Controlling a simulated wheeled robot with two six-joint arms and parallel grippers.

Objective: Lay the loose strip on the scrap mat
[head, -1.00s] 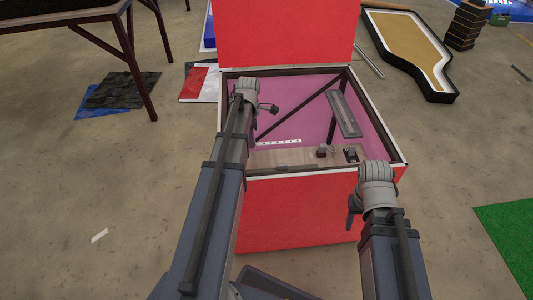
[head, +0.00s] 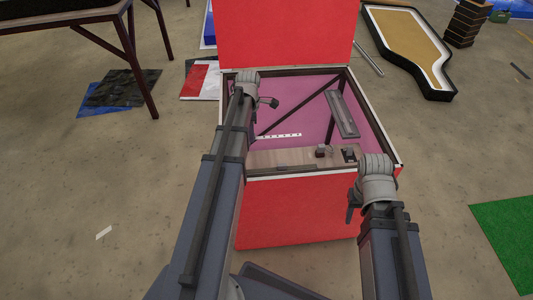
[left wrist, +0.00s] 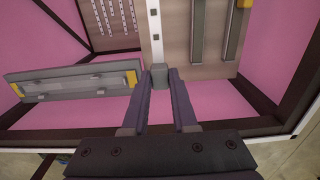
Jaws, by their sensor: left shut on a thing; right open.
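The loose strip (head: 280,136) is narrow and white with dark dots. In the head view it lies across the pink interior of the red lightbox (head: 300,210), with its left end hidden behind my left arm. In the left wrist view my left gripper (left wrist: 160,76) is shut at the strip's near end, where a small grey block sits between the fingertips. The white strip (left wrist: 155,30) runs away from there. The left fingertips are hidden in the head view. My right gripper (head: 354,206) is open, outside the box's front right corner. I cannot tell which surface is the scrap mat.
A grey bar (head: 342,113) slants inside the box; small dark parts sit on the wooden panel (head: 290,158) along its front. The red lid (head: 285,32) stands open behind. The wrist view shows a grey unit with yellow ends (left wrist: 75,82). A table stands at the upper left.

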